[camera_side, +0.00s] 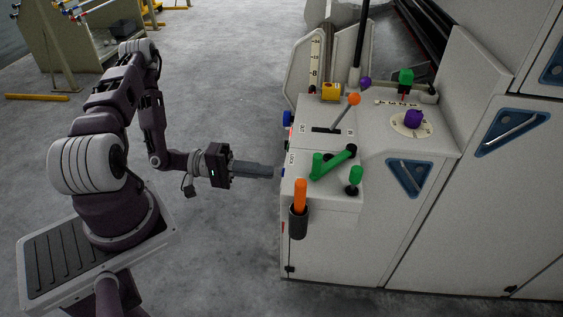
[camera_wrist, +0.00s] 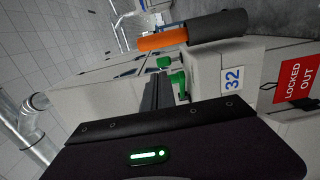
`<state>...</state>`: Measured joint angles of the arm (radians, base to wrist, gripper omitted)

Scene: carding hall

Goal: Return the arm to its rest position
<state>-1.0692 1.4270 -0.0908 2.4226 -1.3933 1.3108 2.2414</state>
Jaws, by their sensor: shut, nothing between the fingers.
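My gripper (camera_side: 272,171) is shut and empty. In the side view it points right, level, with its fingertips close to the left side of the control box on the white machine (camera_side: 335,258). I cannot tell from this view whether the tips touch it. In the wrist view the shut fingers (camera_wrist: 158,82) reach away toward the green controls. My arm is bent at the elbow and stretched forward from its base.
The machine carries a green handle (camera_side: 333,163), a green knob (camera_side: 355,176), an orange-knobbed lever (camera_side: 354,99), a purple knob (camera_side: 413,117) and an orange-handled tool in a dark holder (camera_side: 298,223). The wrist view shows a red "LOCKED OUT" sign (camera_wrist: 296,82). Open floor (camera_side: 225,70) lies behind my arm.

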